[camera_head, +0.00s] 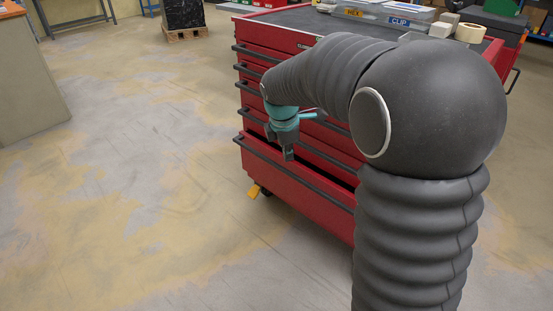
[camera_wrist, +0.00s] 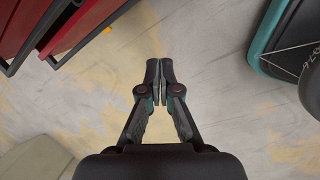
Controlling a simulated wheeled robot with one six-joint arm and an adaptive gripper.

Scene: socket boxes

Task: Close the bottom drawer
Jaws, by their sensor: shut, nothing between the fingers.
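A red tool cabinet (camera_head: 270,75) with several drawers stands at centre, partly hidden by my arm. Its bottom drawer (camera_head: 297,190) is pulled out, with a dark opening behind its front and a dark handle bar along the top edge. My gripper (camera_head: 288,154) is shut and empty, and overlaps the drawer in the head view. In the wrist view my gripper (camera_wrist: 159,72) points over bare floor, apart from the red drawer front and dark handle (camera_wrist: 85,22) at the upper left.
Boxes and a tape roll (camera_head: 469,33) lie on the cabinet top. A yellow piece (camera_head: 254,192) sits near the caster at the cabinet's lower left corner. A grey counter (camera_head: 30,85) stands at the far left. The floor (camera_head: 130,190) between is clear.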

